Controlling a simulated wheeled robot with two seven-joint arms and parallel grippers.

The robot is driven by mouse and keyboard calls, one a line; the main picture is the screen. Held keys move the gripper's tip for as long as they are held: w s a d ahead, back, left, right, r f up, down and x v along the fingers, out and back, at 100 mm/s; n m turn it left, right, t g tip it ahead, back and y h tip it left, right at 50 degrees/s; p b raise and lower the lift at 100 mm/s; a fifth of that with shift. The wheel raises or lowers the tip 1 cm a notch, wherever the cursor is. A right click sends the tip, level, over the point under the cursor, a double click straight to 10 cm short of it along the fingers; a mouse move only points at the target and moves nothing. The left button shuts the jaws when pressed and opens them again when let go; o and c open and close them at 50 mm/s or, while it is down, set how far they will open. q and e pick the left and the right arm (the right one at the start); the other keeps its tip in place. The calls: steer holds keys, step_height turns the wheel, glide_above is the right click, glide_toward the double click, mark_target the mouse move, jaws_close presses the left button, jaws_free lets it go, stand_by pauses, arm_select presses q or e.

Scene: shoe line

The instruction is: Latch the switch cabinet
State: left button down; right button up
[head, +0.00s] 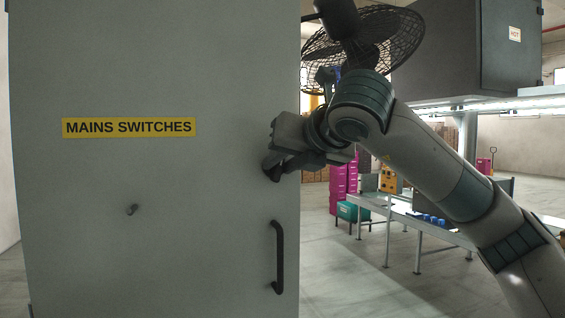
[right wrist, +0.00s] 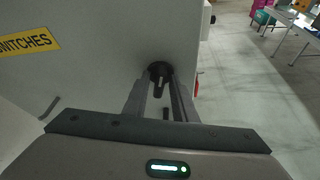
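The grey switch cabinet (head: 90,250) fills the left of the head view, with a yellow MAINS SWITCHES label (head: 129,127). Its door looks flush from the front; I cannot tell whether it is latched. My right gripper (head: 272,170) is at the door's right edge, above the black bar handle (head: 278,258). In the right wrist view, a black turn-latch (right wrist: 159,74) with a downward-pointing lever sits between the tips of my right gripper (right wrist: 160,88). The fingers stand apart, with gaps beside the lever. In the head view the gripper hides the latch. My left gripper is not in view.
A black caged fan (head: 395,35) and a dark wall cabinet (head: 450,55) stand behind my right arm. A grey workbench (head: 400,212) is behind at the right. Open floor lies right of the cabinet.

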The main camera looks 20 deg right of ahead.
steer(key=shift+a+f+n+h+b, duration=0.2)
steer(key=shift+n+h+b, duration=0.3)
steer(key=shift+b, duration=1.1)
steer(key=shift+r+n+b, duration=0.2)
steer(key=shift+n+b, duration=0.3)
steer(key=shift+b, duration=0.15)
steer(key=shift+r, duration=0.1)
steer(key=o, duration=0.7)
steer(key=shift+o, duration=0.2)
steer(key=shift+s, duration=0.15)
